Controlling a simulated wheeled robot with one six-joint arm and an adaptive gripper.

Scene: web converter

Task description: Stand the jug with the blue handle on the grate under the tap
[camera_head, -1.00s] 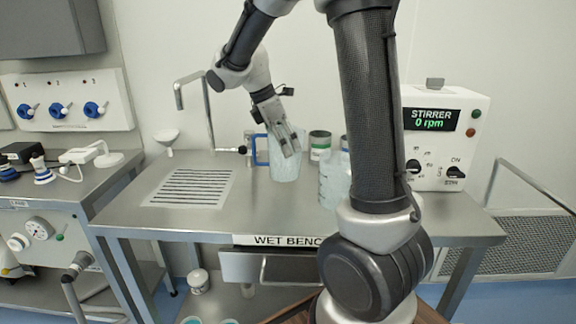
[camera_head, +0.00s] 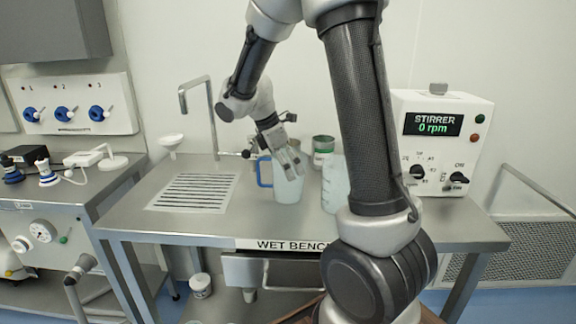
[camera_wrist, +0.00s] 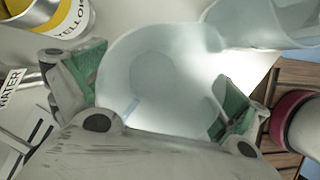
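The jug with the blue handle (camera_head: 288,188) is a translucent pale jug, upright over the wet bench to the right of the grate. Its blue handle (camera_head: 262,172) points left, towards the grate. My gripper (camera_head: 290,166) reaches down over the jug, with a finger on either side of its wall. In the wrist view the jug (camera_wrist: 165,75) fills the space between the green pads, and the grip looks closed on it. I cannot tell whether its base touches the bench. The slatted grate (camera_head: 193,190) is bare, under the bent metal tap (camera_head: 184,98).
A second translucent jug (camera_head: 334,185) stands close to the right of the held jug. A green-labelled tin (camera_head: 322,147) is behind. A yellow-labelled tin (camera_wrist: 70,18) shows in the wrist view. The stirrer box (camera_head: 440,140) is at right. Bench between jug and grate is clear.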

